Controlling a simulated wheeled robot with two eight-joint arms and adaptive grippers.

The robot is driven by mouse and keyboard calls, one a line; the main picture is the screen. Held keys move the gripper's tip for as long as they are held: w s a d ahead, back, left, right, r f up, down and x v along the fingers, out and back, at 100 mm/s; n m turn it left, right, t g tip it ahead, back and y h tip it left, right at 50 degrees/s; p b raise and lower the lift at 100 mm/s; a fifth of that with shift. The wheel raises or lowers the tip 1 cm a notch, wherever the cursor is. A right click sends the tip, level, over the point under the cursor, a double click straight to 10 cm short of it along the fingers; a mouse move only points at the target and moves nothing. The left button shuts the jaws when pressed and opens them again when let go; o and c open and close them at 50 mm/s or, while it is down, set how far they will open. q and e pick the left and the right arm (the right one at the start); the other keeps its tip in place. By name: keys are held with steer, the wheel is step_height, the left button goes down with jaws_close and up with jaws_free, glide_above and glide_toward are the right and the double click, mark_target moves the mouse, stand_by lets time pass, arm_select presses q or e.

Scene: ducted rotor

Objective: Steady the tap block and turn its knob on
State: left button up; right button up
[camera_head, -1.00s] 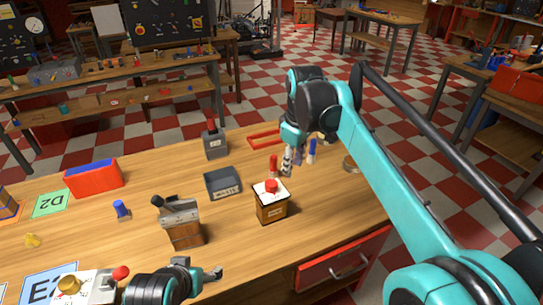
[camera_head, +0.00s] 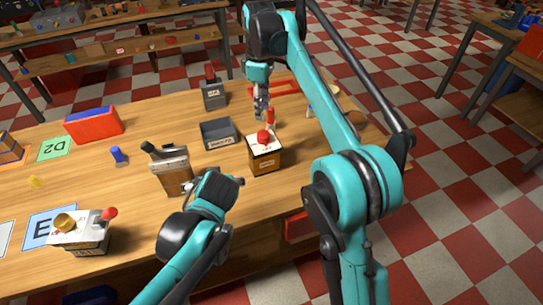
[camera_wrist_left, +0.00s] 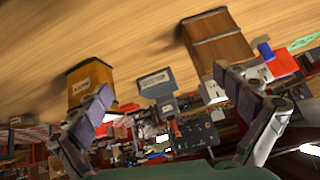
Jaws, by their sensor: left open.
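A small wooden block (camera_head: 265,158) with a white top and red knob (camera_head: 264,137) stands upright near the table's right front. My left gripper (camera_head: 228,181) is open and empty, at the table's front edge, apart from and left of the wooden block. In the left wrist view the block (camera_wrist_left: 88,80) is beyond one finger of my left gripper (camera_wrist_left: 175,105). My right gripper (camera_head: 262,112) points down just behind the knob; its fingers are too small to read.
A lever block (camera_head: 172,172) stands left of my left gripper. A dark open tray (camera_head: 217,134), a grey block with a red top (camera_head: 213,94) and a red bin (camera_head: 93,124) stand farther back. A blue peg (camera_head: 119,156) stands between. Bare wood lies around the tray.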

mark_target(264, 149)
arm_select(q)
steer(key=w+d+f+n+t+y, duration=0.1)
steer(key=w+d+t, duration=0.1)
steer(key=w+d, duration=0.45)
steer(key=w+d+f+n+t+y, duration=0.1)
steer(key=w+d+t, duration=0.25)
steer(key=d, duration=0.65)
steer(key=shift+g, duration=0.25)
steer(key=x, duration=0.8)
steer(key=shift+d, duration=0.1)
steer(key=c, duration=1.3)
